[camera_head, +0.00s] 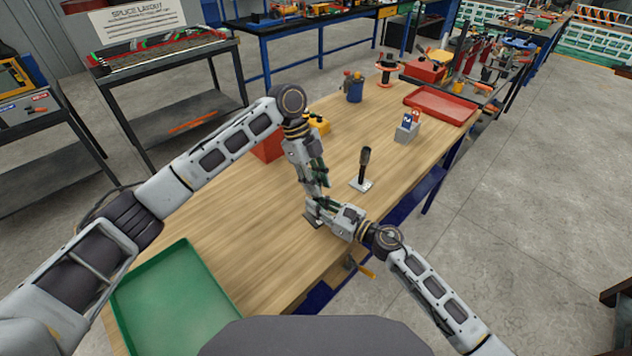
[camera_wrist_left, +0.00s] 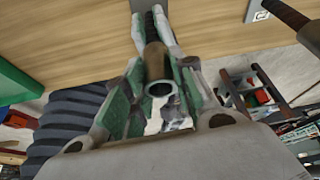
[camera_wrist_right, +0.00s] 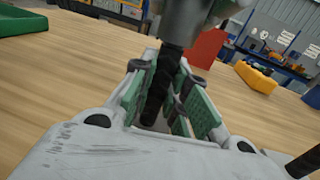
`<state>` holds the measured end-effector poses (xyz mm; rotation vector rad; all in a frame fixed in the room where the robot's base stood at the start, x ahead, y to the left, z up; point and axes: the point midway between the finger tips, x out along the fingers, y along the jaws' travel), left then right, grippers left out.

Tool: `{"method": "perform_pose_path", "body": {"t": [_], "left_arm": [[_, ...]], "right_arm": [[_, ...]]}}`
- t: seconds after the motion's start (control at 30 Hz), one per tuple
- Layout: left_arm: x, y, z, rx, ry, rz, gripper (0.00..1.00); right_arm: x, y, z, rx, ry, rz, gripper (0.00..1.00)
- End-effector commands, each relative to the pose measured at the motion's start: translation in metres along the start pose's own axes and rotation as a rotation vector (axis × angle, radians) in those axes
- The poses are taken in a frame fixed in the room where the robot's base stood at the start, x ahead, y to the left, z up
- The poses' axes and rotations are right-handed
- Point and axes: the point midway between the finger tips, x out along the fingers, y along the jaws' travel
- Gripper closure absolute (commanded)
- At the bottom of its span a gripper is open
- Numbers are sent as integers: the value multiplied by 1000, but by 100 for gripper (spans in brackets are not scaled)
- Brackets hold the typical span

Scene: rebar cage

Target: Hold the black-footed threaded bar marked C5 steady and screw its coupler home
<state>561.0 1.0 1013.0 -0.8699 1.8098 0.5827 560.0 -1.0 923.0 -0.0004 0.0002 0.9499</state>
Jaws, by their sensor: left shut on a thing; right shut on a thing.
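A dark threaded bar (camera_wrist_right: 160,88) stands upright on a dark foot plate (camera_head: 313,219) on the wooden bench. My right gripper (camera_head: 320,207) is shut on this bar low down, from the side. A brownish metal coupler (camera_wrist_left: 156,62) with an open hollow end sits on the bar's upper part. My left gripper (camera_head: 319,188) points down from above and is shut around the coupler, just above my right gripper. The thread shows below the coupler in the left wrist view. How far the coupler sits on the thread is hidden. No C5 mark is readable.
A second dark bar (camera_head: 366,160) stands on a pale plate to the right. A green tray (camera_head: 125,311) lies front left, a red tray (camera_head: 436,114) back right. Bench around the second bar is clear.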

Motion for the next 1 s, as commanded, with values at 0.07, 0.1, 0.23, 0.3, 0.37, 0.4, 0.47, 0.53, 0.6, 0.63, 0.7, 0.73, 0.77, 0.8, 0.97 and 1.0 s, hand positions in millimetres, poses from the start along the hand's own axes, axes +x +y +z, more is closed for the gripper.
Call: {"method": "perform_pose_path", "body": {"t": [0.07,0.1,0.23,0.3,0.37,0.4,0.47,0.53,0.6,0.63,0.7,0.73,0.77,0.8,0.97,1.0], "left_arm": [[-1,-1,0,54,-2,22,100],[-1,-1,1,84,-2,35,100],[-1,-1,0,181,-3,75,100],[-1,-1,1,233,-2,96,100],[-1,-1,0,278,-2,115,100],[-1,-1,0,308,-2,126,100],[-1,-1,1,353,-2,145,100],[-1,-1,1,406,-2,166,100],[-1,-1,0,459,-2,189,100],[-1,-1,1,481,-2,198,100],[-1,-1,1,534,-2,220,100],[-1,-1,1,558,-2,230,100],[-2,-1,0,581,-2,239,100],[-1,-1,0,611,-2,251,100],[-2,-1,1,735,-3,303,100],[-1,-1,0,766,-3,316,100]], "right_arm": [[0,0,0,0,0,-1,100],[0,0,0,0,0,-1,100],[0,0,0,0,0,-1,100],[0,0,0,0,0,-1,100],[0,0,0,0,0,-1,100],[0,0,0,0,0,-1,100],[0,0,0,0,0,-1,100],[0,0,0,1,0,-1,100],[0,0,0,1,0,-1,100],[0,0,0,1,0,-1,100],[0,0,0,1,0,-1,100],[0,0,0,1,0,-1,100],[0,0,0,1,0,-1,100],[0,0,0,1,0,-1,100],[0,0,0,1,0,-1,100],[0,0,0,1,0,-1,100]]}}
